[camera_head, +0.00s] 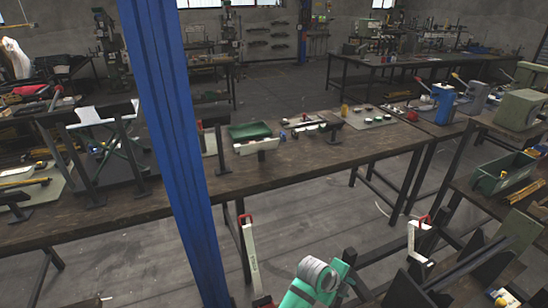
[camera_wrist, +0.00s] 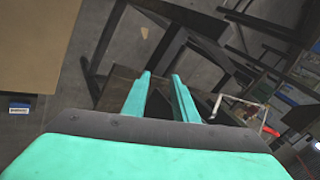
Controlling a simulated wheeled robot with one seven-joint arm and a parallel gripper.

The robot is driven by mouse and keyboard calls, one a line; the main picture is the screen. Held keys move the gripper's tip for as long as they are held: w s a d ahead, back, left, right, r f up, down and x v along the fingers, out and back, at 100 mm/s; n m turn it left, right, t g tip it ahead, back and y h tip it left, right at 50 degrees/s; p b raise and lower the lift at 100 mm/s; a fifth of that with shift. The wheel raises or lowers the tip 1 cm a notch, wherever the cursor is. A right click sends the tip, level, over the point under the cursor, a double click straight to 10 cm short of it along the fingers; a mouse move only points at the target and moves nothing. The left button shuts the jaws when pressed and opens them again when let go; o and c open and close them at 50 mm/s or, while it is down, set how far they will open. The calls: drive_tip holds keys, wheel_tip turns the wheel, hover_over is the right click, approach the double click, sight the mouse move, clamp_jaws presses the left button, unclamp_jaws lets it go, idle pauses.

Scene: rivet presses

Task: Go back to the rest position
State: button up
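In the wrist view my gripper (camera_wrist: 161,76) shows two teal fingers with a clear gap between them. Nothing is held between the fingers. Beyond them are the grey floor and dark metal legs or frames. In the head view a teal and grey part of my arm (camera_head: 318,280) shows at the bottom centre. The fingers cannot be made out there.
A long dark workbench (camera_head: 262,175) crosses the head view, with a green bin (camera_head: 250,131) and several presses on it. A blue post (camera_head: 172,150) stands at the left. A green tray (camera_head: 502,174) lies on the right bench. Grey floor shows below.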

drive_tip(key=s+d+r+n+t+h, duration=0.35)
drive_tip(key=s+d+n+t, duration=0.35)
drive_tip(key=n, duration=0.6)
drive_tip(key=s+a+f+n+t+y, duration=0.2)
drive_tip(key=s+a+n+y, duration=0.3)
drive_tip(key=s+a, duration=0.4)
drive_tip(key=s+a+f+n+t+y, duration=0.1)
drive_tip(key=s+a+n+t+y, duration=0.15)
drive_tip(key=s+a+n, duration=0.55)
drive_tip(key=s+a+r+y, duration=0.1)
drive_tip(key=s+a+r, duration=0.3)
drive_tip(key=s+a, duration=0.3)
drive_tip(key=s+a+r+y, duration=0.1)
drive_tip(key=s+a+r, duration=0.3)
drive_tip(key=s+a, duration=0.3)
drive_tip(key=s, duration=0.3)
drive_tip(key=shift+n+y, duration=0.3)
drive_tip(key=shift+y, duration=0.1)
drive_tip(key=shift+w, duration=0.15)
